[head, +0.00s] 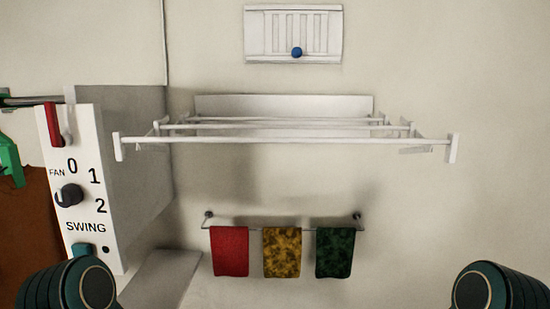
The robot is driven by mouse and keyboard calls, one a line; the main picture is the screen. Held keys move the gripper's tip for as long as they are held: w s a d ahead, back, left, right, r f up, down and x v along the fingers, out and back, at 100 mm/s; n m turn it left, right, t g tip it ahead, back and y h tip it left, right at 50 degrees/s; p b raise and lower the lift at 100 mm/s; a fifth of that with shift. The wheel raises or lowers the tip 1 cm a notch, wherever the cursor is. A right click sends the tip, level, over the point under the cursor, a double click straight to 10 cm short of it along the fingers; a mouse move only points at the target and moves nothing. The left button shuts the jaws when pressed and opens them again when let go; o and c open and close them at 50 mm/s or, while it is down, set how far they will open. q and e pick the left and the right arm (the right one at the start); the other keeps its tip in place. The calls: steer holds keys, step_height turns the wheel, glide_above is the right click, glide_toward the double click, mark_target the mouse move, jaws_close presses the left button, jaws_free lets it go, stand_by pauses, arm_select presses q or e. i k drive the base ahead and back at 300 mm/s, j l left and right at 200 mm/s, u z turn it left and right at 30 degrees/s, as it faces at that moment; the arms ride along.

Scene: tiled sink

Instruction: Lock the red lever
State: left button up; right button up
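The red lever (53,124) is on the upper part of a white panel (95,205) at the left of the head view. It points up along the panel's left edge. A small pale piece stands beside it on the right. My two teal arms (68,288) and (496,288) show at the bottom left and bottom right corners. Neither gripper can be made out in the view, and nothing is seen touching the lever.
The panel also has a dark knob (69,195) with FAN and SWING labels. A white drying rack (280,140) juts from the wall. Red (230,251), yellow (282,253) and green (335,253) towels hang below. A vent with a blue ball (297,52) is above. The right wall is bare.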

mark_target(57, 140)
steer(key=u, duration=1.25)
steer(key=j+u, duration=0.2)
steer(key=j, duration=0.4)
steer(key=i+j+u, duration=0.2)
steer(key=j, duration=0.35)
steer(key=k, duration=0.1)
